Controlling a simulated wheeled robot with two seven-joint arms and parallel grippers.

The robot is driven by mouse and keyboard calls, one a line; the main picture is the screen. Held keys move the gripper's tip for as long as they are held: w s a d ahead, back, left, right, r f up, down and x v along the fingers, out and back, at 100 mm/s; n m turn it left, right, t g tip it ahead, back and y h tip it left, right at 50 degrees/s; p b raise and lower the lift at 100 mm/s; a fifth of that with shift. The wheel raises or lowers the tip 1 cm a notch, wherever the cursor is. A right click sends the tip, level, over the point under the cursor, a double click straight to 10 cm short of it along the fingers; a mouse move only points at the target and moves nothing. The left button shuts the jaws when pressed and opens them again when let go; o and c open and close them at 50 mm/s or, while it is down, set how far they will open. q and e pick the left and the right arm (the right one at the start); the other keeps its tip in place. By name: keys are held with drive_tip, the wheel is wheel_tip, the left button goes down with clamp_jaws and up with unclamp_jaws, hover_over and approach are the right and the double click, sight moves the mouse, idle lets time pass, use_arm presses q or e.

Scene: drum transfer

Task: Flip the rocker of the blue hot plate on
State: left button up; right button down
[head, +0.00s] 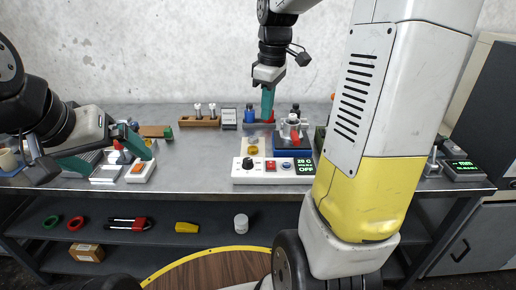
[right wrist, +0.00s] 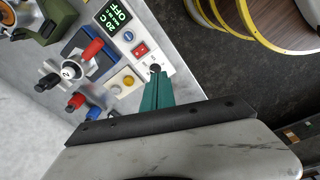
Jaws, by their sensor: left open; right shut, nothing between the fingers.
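The blue hot plate (head: 306,152) stands at mid-bench with a metal fixture with a red handle on it; it also shows in the right wrist view (right wrist: 76,41). Its white front panel (head: 240,178) carries a knob, a red rocker (head: 270,166), a blue button and a display (head: 305,166) that reads 20 C OFF. The rocker also shows in the right wrist view (right wrist: 140,50). My right gripper (head: 268,117) is shut and empty, pointing down; in its wrist view its tips (right wrist: 157,78) overlap the panel's knob end, beside the rocker. Contact cannot be told. My left gripper (head: 104,150) is open at the left.
A white box with an orange switch (head: 139,172) lies below my left gripper. A yellow round button (head: 252,150) sits behind the panel. Bottles and a rack of vials (head: 199,121) stand at the back. Another device with a green display (head: 462,165) is at the right.

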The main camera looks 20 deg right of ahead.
sight(271, 167)
drive_tip(key=w+d+f+n+g, duration=0.2)
drive_tip(key=w+d+f+n, duration=0.2)
drive_tip(key=w+f, duration=0.2)
drive_tip(key=shift+w+f+n+g, duration=0.3)
drive_tip(key=shift+w+f, duration=0.1)
drive_tip(key=shift+f, duration=0.1)
drive_tip(key=f, duration=0.4)
drive_tip(key=s+f, duration=0.1)
drive_tip(key=f, duration=0.4)
drive_tip(key=s+f, duration=0.1)
drive_tip(key=f, duration=0.4)
drive_tip(key=shift+a, duration=0.25)
drive_tip(key=shift+s+f, duration=0.1)
drive_tip(key=shift+f, duration=0.1)
